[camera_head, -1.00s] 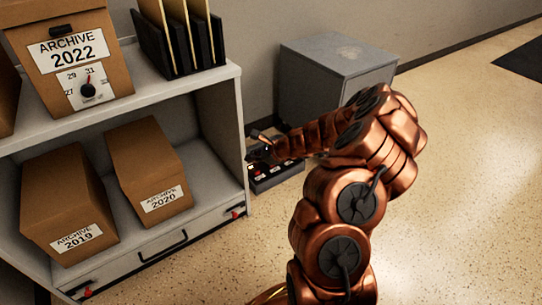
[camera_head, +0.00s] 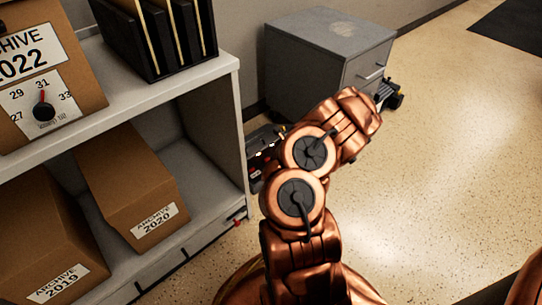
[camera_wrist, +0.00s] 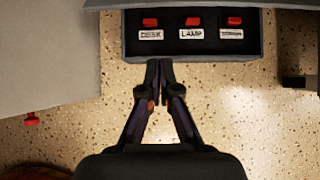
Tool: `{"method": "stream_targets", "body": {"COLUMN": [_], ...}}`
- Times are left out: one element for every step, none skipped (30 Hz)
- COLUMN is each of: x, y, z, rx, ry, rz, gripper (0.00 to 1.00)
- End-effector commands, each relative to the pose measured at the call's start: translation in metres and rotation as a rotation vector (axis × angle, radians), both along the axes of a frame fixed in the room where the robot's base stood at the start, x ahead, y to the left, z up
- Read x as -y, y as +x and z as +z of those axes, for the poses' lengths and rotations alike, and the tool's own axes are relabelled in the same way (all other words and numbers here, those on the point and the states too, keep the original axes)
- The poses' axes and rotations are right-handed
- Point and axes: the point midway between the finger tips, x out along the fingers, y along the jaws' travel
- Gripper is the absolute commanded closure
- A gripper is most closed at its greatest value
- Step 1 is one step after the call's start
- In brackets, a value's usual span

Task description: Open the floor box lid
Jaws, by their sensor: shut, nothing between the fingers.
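The dark floor box (camera_wrist: 205,52) is at the top of the wrist view. Its face shows red switches above labels, two reading DESK and LAMP. A grey edge (camera_wrist: 230,3) runs along its far side; I cannot tell whether this is the lid. In the head view the floor box (camera_head: 262,150) stands on the floor between shelf and cabinet, partly hidden by my arm. My gripper (camera_wrist: 160,66) is shut and empty, its fingertips overlapping the box's near edge in the wrist view. I see no clear contact. Its fingertips are not clear in the head view.
A grey shelf unit (camera_head: 228,78) with archive boxes stands left of the floor box. A grey cabinet (camera_head: 305,62) with a handle stands to the right, against the wall. A dark jointed part (camera_head: 392,95) shows beside it. The speckled floor (camera_head: 440,170) at right is clear.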

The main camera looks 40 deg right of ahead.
Motion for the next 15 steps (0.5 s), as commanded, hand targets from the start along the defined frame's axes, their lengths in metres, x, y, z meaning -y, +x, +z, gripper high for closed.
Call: {"method": "stream_targets", "body": {"x": [0.003,0.003,0.004,0.004,0.004,0.004,0.005,0.006,0.006,0.006,0.006,0.006,0.005,0.005,0.004], "y": [0.003,0.005,0.009,0.012,0.016,0.020,0.023,0.026,0.030,0.033,0.035,0.038,0.041,0.043,0.047], "z": [-0.012,-0.017,-0.023,-0.027,-0.030,-0.035,-0.038,-0.041,-0.045,-0.049,-0.052,-0.057,-0.060,-0.063,-0.067], "rx": [-0.003,-0.004,-0.004,-0.003,-0.002,-0.001,0.000,0.000,0.000,0.000,-0.002,-0.003,-0.003,-0.003,-0.003], "ry": [-0.003,-0.002,-0.001,-0.001,0.000,0.000,0.000,-0.001,-0.002,-0.003,-0.003,-0.002,-0.001,-0.001,0.000], "rz": [-0.003,-0.005,-0.005,-0.005,-0.006,-0.006,-0.006,-0.007,-0.007,-0.005,-0.005,-0.007,-0.007,-0.007,-0.006], "gripper": [1.00,1.00,1.00,1.00,1.00,1.00,1.00,1.00,1.00,1.00,1.00,1.00,1.00,1.00,1.00]}}
